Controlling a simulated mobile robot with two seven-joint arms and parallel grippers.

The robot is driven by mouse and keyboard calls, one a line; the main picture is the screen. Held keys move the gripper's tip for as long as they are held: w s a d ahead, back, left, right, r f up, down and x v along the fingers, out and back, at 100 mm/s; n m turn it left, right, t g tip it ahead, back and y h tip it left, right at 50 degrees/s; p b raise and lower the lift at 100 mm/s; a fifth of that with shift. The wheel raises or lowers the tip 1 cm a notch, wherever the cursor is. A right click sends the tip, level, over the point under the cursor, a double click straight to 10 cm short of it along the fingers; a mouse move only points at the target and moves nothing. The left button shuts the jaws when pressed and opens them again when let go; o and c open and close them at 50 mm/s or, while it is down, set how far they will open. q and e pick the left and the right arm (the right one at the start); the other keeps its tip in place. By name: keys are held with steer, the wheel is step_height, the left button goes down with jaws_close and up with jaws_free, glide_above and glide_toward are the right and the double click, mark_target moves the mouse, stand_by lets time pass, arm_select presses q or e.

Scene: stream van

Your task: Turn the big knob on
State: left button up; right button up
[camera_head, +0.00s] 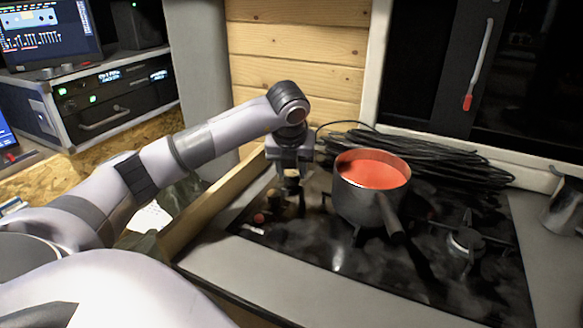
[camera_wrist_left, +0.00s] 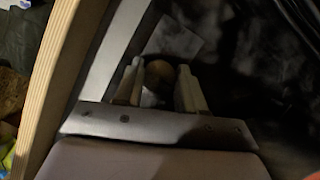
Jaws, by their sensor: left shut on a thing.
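My left gripper (camera_head: 291,186) reaches down over the left side of the black stove top (camera_head: 318,262), pointing at its surface. In the left wrist view, the two pale fingers of the left gripper (camera_wrist_left: 159,90) stand on either side of a round brownish knob (camera_wrist_left: 158,70) and are shut on it. The fingers partly hide the knob, and I cannot read its turned position. My right gripper is in neither view.
A pot of red liquid (camera_head: 371,170) stands on the stove right of the gripper, its handle pointing to the front. A small red knob (camera_head: 259,218) is at the stove's left front. Black cables (camera_head: 430,158) lie behind; a wooden edge (camera_head: 205,208) runs along the left.

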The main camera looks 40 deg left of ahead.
mark_target(292, 191)
arm_select(q)
steer(key=shift+r+n, duration=0.1)
steer(key=shift+n, duration=0.5)
steer(key=o, duration=1.1)
steer(key=shift+c, duration=0.2)
steer(key=v, duration=0.7)
steer(key=shift+d, duration=0.15)
